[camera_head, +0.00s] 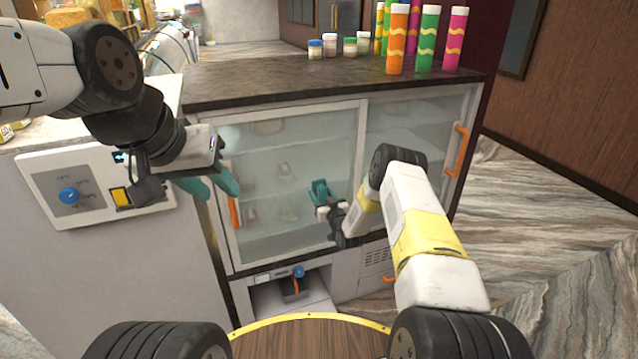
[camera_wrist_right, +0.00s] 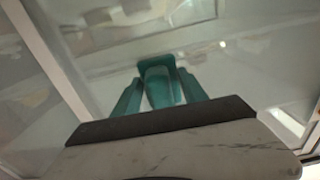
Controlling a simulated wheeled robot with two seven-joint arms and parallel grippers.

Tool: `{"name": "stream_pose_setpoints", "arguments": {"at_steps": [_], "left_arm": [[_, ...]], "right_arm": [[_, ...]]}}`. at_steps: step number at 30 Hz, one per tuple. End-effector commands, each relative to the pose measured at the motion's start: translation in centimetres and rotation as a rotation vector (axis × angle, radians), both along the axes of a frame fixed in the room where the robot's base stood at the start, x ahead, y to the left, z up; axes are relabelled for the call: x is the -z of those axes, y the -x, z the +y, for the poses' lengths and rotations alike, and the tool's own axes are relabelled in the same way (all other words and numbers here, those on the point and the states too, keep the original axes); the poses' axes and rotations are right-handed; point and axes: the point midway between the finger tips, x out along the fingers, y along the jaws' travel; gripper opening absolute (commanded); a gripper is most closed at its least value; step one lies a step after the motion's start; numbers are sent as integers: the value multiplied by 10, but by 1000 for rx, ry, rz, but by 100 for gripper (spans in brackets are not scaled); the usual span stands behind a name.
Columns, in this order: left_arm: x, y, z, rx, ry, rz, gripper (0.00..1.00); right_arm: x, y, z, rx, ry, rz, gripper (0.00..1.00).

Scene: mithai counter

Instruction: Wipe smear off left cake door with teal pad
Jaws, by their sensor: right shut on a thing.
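The left cake door (camera_head: 290,150) is a framed glass sliding door with an orange handle (camera_head: 234,212) at its left edge. My right gripper (camera_head: 320,196) is in front of its lower right glass. In the right wrist view the teal pad (camera_wrist_right: 156,62) is between the gripper's teal fingers, facing the glass. Whether the pad touches the glass is unclear. Pale patches show at the glass, but I cannot tell a smear from the contents behind. My left gripper (camera_head: 209,187) is open and empty, with teal fingers apart, near the door's left edge.
The right door (camera_head: 415,125) has an orange handle (camera_head: 459,150). Bright tubes (camera_head: 428,40) and small jars (camera_head: 330,45) stand on the dark countertop (camera_head: 270,82). A control panel (camera_head: 90,190) is at left. An open nook (camera_head: 290,300) lies below the doors.

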Motion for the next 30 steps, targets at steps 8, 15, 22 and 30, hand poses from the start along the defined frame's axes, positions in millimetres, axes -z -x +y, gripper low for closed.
{"name": "stream_pose_setpoints", "arguments": {"at_steps": [8,15,22,30], "left_arm": [[0,0,0,0,0,0,36],[0,0,0,0,0,0,36],[0,0,0,0,0,0,36],[0,0,0,0,0,0,36]], "right_arm": [[0,1,1,-1,1,3,12],[1,21,-6,-1,1,4,12],[1,44,-14,-1,1,4,12],[0,57,-18,-1,0,0,12]]}}
